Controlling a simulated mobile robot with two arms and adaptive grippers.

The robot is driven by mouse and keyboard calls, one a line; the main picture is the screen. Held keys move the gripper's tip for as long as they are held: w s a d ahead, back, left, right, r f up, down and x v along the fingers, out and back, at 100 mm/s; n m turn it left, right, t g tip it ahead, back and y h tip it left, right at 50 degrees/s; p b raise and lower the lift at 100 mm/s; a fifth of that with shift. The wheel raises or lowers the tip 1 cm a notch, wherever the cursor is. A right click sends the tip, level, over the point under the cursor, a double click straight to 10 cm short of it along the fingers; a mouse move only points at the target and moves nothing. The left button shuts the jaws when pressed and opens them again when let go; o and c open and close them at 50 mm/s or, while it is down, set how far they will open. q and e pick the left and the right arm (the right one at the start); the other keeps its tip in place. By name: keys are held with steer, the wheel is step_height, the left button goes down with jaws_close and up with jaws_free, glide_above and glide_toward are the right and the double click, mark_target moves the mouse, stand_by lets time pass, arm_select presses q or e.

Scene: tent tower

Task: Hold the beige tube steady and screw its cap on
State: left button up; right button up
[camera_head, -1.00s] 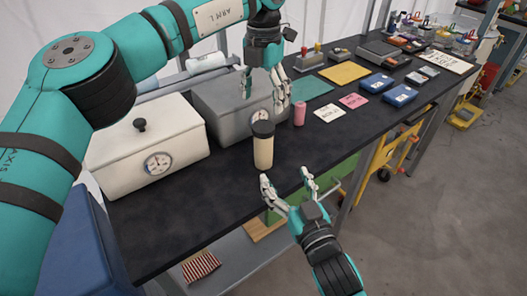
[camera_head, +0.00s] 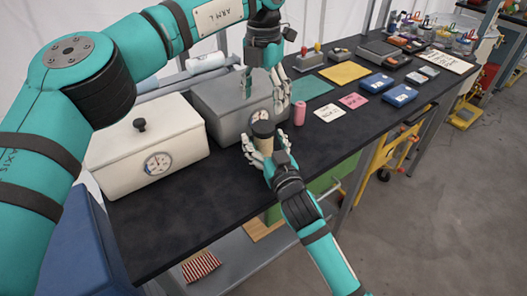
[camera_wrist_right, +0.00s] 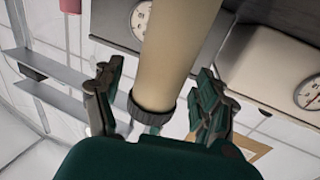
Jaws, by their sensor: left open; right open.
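The beige tube (camera_head: 264,145) stands upright on the dark worktop, with its dark cap (camera_head: 263,128) on its top end. Whether the cap is tight I cannot tell. My right gripper (camera_head: 265,150) is around the tube, its fingers open on both sides; it hides most of the tube in the head view. In the right wrist view the beige tube (camera_wrist_right: 172,55) passes between the spread fingers, and the dark cap (camera_wrist_right: 152,104) shows at its lower end in the picture. My left gripper (camera_head: 264,97) is open and empty, above and behind the cap.
A grey box (camera_head: 215,110) with a gauge stands close behind the tube. A white box (camera_head: 150,150) with a gauge is at the left. A pink cylinder (camera_head: 299,113) stands to the right. The worktop in front of the white box is clear.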

mark_target(264, 126)
jaws_close()
arm_select(q)
steer(key=n, duration=1.8)
steer(key=shift+f, duration=4)
